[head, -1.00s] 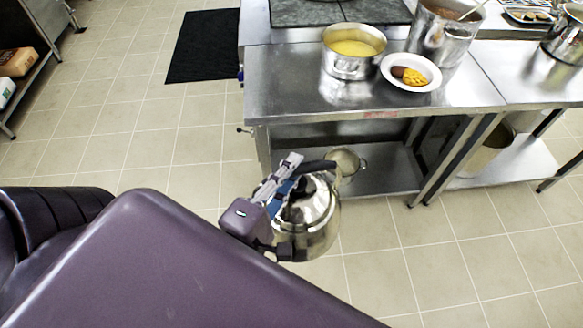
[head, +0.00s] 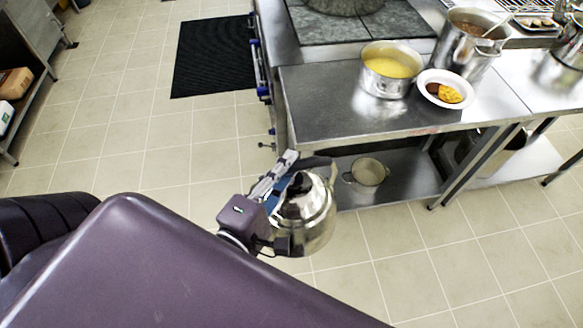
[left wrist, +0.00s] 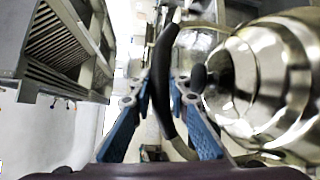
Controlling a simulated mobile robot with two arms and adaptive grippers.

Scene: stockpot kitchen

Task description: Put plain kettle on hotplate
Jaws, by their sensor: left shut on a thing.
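The plain kettle (head: 318,222) is shiny metal with a dark handle and knob. It hangs in the air in front of the steel counter, over the tiled floor. My left gripper (head: 290,178) is shut on its handle. In the left wrist view the kettle body (left wrist: 265,80) is at the right, and the blue-sided fingers of the left gripper (left wrist: 160,85) close around the black handle (left wrist: 163,75). The hotplate (head: 345,35) seems to be the dark grey square plates at the top, with a large pot (head: 343,5) on them. My right gripper is not in view.
The steel counter (head: 320,110) holds a pot of yellow food (head: 390,70), a white plate of food (head: 446,88) and a tall pot with a ladle (head: 466,45). A small pot (head: 369,171) stands on the lower shelf. A black mat (head: 212,55) lies on the open floor.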

